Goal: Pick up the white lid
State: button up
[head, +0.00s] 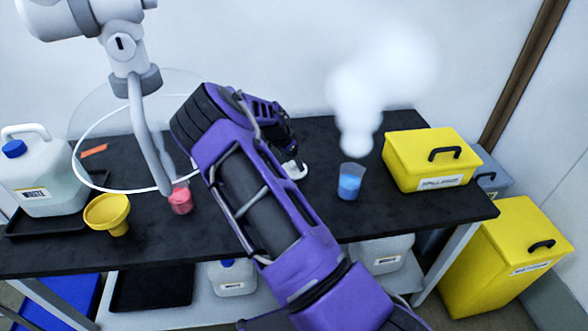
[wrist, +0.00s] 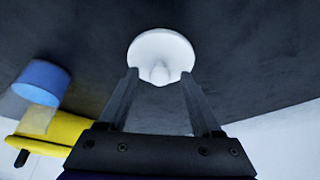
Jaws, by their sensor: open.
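The white lid (wrist: 161,52) lies on the black bench top, a round disc with a small raised knob in the middle. In the head view the lid (head: 296,171) is partly hidden behind my gripper (head: 290,158). In the wrist view my gripper (wrist: 159,74) is open. Its two fingertips lie at the near edge of the lid, one on each side of the knob in the picture. I cannot tell whether they touch the lid. Nothing is held between the fingers.
A beaker of blue liquid (head: 349,182) gives off white vapour right of the lid, near a yellow box (head: 432,160). A pink-filled beaker (head: 180,200), yellow funnel (head: 108,213) and waste jug (head: 42,178) stand left. A fume-extraction arm (head: 145,130) hangs over the pink beaker.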

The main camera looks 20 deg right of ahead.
jog(key=shift+c, duration=0.2)
grip_shut()
